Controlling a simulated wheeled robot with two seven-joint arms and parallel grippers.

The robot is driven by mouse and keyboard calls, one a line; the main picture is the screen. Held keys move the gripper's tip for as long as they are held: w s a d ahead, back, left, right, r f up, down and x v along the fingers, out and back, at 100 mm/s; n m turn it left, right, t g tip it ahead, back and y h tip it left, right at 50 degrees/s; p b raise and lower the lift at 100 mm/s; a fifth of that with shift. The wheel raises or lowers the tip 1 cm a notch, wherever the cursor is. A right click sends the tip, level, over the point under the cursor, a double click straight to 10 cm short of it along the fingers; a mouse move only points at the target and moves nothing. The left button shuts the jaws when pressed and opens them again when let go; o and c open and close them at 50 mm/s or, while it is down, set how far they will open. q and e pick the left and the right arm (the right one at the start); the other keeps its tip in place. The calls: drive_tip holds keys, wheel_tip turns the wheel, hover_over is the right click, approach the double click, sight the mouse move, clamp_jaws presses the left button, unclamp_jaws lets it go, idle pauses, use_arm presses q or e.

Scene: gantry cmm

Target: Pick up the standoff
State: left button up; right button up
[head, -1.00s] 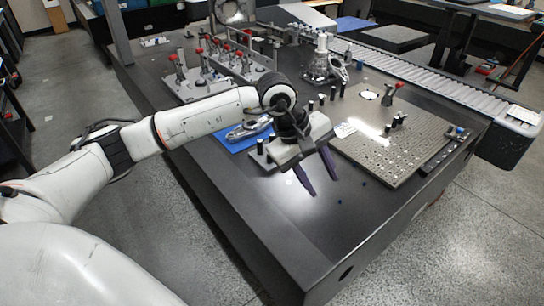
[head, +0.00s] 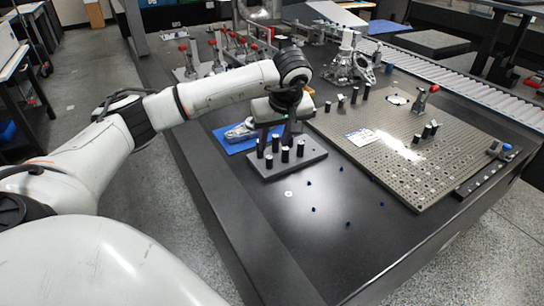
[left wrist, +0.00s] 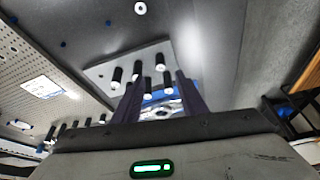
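Several standoffs (head: 285,154), black cylinders with pale ends, stand upright on a small grey plate (head: 311,157) on the dark table. They also show in the left wrist view (left wrist: 116,77), some of them between or near my fingers. My left gripper (head: 275,142) is over the far side of this plate, its two dark fingers apart and pointing down. The left wrist view shows the fingers open (left wrist: 160,88). I cannot tell whether a finger touches a standoff. Which standoff is meant is not clear. My right gripper is not in view.
A blue mat (head: 232,146) with a metal part (head: 240,131) lies behind the small plate. A large perforated plate (head: 400,160) with more black cylinders is to the right. A washer (head: 289,194) and several small blue pieces (head: 314,209) lie on the otherwise clear front table.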

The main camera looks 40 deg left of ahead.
sight(269, 157)
use_arm(q)
drive_tip(key=x, duration=0.7)
drive_tip(key=shift+a+f, duration=0.1)
drive_tip(key=shift+f, duration=0.2)
clamp_jaws()
